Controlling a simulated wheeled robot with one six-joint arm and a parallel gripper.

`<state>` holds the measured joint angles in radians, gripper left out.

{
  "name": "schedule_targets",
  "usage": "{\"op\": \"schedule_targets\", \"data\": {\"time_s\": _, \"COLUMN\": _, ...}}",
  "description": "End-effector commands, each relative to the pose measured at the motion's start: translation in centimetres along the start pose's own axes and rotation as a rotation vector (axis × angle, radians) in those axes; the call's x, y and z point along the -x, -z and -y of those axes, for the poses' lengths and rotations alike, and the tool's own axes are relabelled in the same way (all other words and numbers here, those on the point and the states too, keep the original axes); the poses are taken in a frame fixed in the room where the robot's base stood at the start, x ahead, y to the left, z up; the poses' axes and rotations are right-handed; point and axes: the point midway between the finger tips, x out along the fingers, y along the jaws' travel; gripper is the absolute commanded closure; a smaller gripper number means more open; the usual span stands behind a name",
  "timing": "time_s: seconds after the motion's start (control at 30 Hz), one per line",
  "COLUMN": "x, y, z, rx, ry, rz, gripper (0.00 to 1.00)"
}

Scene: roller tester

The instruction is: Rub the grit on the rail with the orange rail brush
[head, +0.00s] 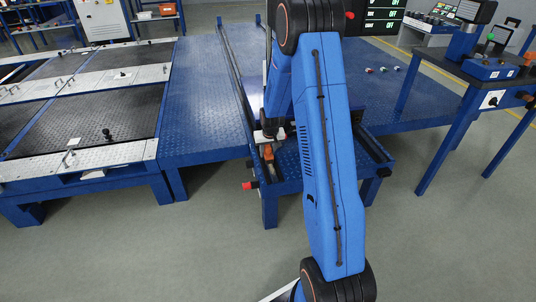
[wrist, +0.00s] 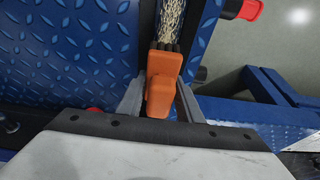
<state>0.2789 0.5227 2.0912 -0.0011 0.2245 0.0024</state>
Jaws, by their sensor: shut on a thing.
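The orange rail brush (wrist: 162,82) is between the fingers of my gripper (wrist: 160,98) in the wrist view, and the gripper is shut on it. Its dark bristles point toward the rail (wrist: 189,47). Pale grit (wrist: 172,22) lies along the rail just ahead of the bristles; I cannot tell whether they touch it. In the head view the brush (head: 268,153) shows as a small orange piece under my gripper (head: 268,138), low over the near end of the rail (head: 236,72). My arm hides part of this area.
Blue tread-plate decking (head: 205,95) lies left of the rail. A red knob (head: 250,185) sticks out at the near end; it also shows in the wrist view (wrist: 243,9). A blue bench (head: 480,75) with instruments stands at right. The floor in front is clear.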

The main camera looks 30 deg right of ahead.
Motion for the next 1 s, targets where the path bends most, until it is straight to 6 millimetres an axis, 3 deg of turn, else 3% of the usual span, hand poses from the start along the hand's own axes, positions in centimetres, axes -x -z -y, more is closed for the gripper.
{"op": "schedule_targets", "data": {"time_s": 0.23, "x": -0.1, "y": 0.3, "z": 0.0, "rx": 0.0, "ry": 0.0, "rz": 0.0, "gripper": 0.88}}
{"op": "schedule_targets", "data": {"time_s": 1.0, "x": 0.7, "y": -2.6, "z": 0.0, "rx": 0.0, "ry": 0.0, "rz": 0.003, "gripper": 0.88}}
